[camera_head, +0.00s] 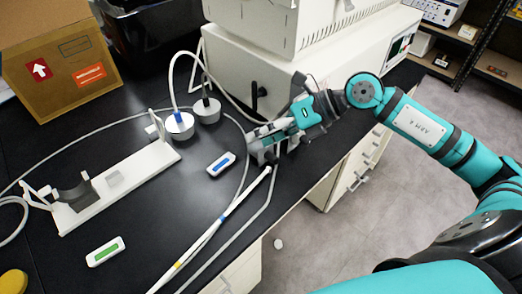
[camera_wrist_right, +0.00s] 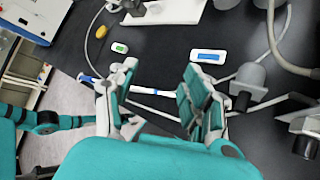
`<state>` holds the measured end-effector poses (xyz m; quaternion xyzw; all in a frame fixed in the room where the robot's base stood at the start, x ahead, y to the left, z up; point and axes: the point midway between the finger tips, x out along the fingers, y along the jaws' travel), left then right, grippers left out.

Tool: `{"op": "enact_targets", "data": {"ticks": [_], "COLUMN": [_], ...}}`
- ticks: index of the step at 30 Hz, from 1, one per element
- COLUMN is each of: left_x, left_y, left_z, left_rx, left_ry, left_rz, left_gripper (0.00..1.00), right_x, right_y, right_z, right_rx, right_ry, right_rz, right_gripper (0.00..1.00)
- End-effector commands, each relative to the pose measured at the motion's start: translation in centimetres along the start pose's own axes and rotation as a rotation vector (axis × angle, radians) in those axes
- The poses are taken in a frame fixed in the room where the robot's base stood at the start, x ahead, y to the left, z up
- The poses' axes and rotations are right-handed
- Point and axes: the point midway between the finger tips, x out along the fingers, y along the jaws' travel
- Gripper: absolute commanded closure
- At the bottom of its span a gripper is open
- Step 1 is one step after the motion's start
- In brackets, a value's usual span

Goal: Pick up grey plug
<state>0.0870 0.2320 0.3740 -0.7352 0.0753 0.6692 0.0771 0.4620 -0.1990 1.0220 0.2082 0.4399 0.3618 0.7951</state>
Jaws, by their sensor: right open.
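Two round pale grey plug-like pieces stand close together on the black bench in the head view. One (camera_head: 180,126) has a thick white hose arching over it; the other, likely the grey plug (camera_head: 207,111), is slightly farther back. In the wrist view a grey piece with a black end (camera_wrist_right: 247,78) lies right of the fingers, and another (camera_wrist_right: 304,124) is partly cut off at the right edge. My right gripper (camera_head: 263,156) is open and low over the bench, apart from both pieces. In the wrist view its fingers (camera_wrist_right: 160,75) hold neither plug. My left gripper is out of view.
A blue-screen device (camera_head: 221,164), a green-screen device (camera_head: 105,251) and a white stand (camera_head: 135,178) occupy the bench. The white machine (camera_head: 285,70) stands behind; a cardboard box (camera_head: 65,75) is far left.

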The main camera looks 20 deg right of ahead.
Motion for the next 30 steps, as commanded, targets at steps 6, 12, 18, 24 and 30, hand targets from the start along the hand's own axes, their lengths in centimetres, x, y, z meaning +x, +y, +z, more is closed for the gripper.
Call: {"op": "enact_targets", "data": {"ticks": [6,12,18,24,30], "left_x": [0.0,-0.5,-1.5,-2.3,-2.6], "left_y": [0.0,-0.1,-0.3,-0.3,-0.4], "left_z": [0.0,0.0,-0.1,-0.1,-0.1], "left_rx": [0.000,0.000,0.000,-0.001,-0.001], "left_ry": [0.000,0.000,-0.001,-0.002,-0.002], "left_rz": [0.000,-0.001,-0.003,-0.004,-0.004], "left_gripper": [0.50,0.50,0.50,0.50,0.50], "right_x": [-6.6,-7.1,-3.3,0.2,2.0], "right_y": [-7.7,-9.8,-11.6,-13.6,-14.7], "right_z": [-1.0,-1.6,-2.6,-3.5,-4.0], "right_rx": [-0.072,-0.067,-0.066,-0.067,-0.069], "right_ry": [0.214,0.259,0.258,0.258,0.256], "right_rz": [-0.407,-0.490,-0.484,-0.485,-0.486], "right_gripper": [0.51,0.51,0.51,0.51,0.51]}}
